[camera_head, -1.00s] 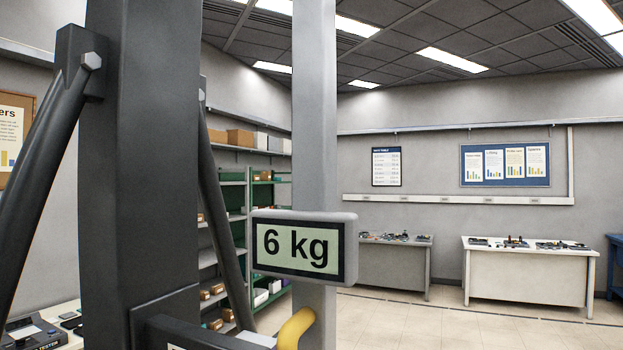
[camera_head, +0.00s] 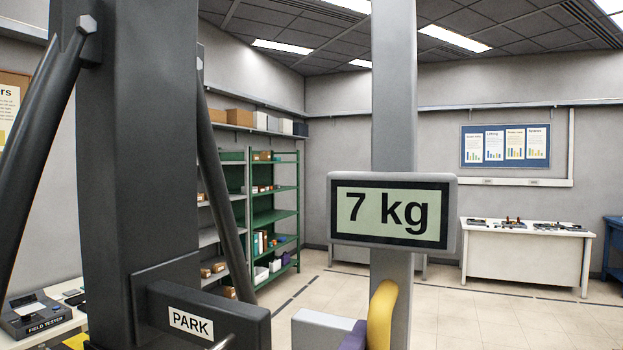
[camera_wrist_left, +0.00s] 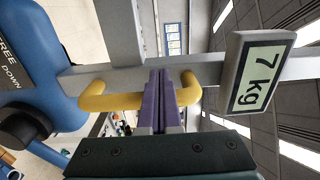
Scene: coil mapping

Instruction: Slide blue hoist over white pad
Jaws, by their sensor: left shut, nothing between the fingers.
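A blue body (camera_wrist_left: 45,60) with a label reading "FREE" and "DOWN" fills the left of the left wrist view. A yellow handle (camera_head: 382,315) sits on a grey post (camera_head: 394,90) below a display (camera_head: 392,212) reading "7 kg". The handle (camera_wrist_left: 110,102) and display (camera_wrist_left: 257,77) also show in the left wrist view. My left gripper (camera_head: 352,337) has purple fingers (camera_wrist_left: 160,90), shut and empty, lying across the handle. I cannot tell whether they press on it. The white pad and my right gripper do not show.
A dark column (camera_head: 140,150) with slanted braces and a "PARK" plate (camera_head: 190,322) stands close at left. Shelves (camera_head: 272,215) stand behind it. A white table (camera_head: 525,255) with small items is at the back right. Tiled floor (camera_head: 520,325) is clear between.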

